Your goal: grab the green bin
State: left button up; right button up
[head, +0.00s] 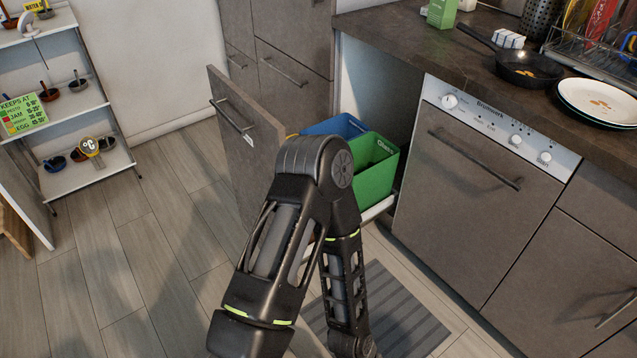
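The green bin (378,172) stands in the pulled-out drawer under the counter, to the left of the dishwasher. Lettering shows on its inner wall. A blue bin (342,126) stands behind it in the same drawer. One of my black arms covers the lower left part of the green bin and bends down in front of the drawer. Neither of my grippers shows in the head view, so their places relative to the bin are hidden.
The drawer front (245,135) stands out to the left. The dishwasher (470,195) is shut on the right. A pan (528,68) and plates (598,100) are on the counter (410,38). A striped mat (400,318) lies on the floor. A white shelf (70,110) stands at left.

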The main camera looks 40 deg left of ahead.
aim_at(372, 186)
jog(key=j+u, duration=0.1)
jog(key=u, duration=0.9)
jog(key=z, duration=1.55)
jog(key=i+j, duration=0.1)
jog(key=j, duration=1.15)
jog(key=i, duration=0.05)
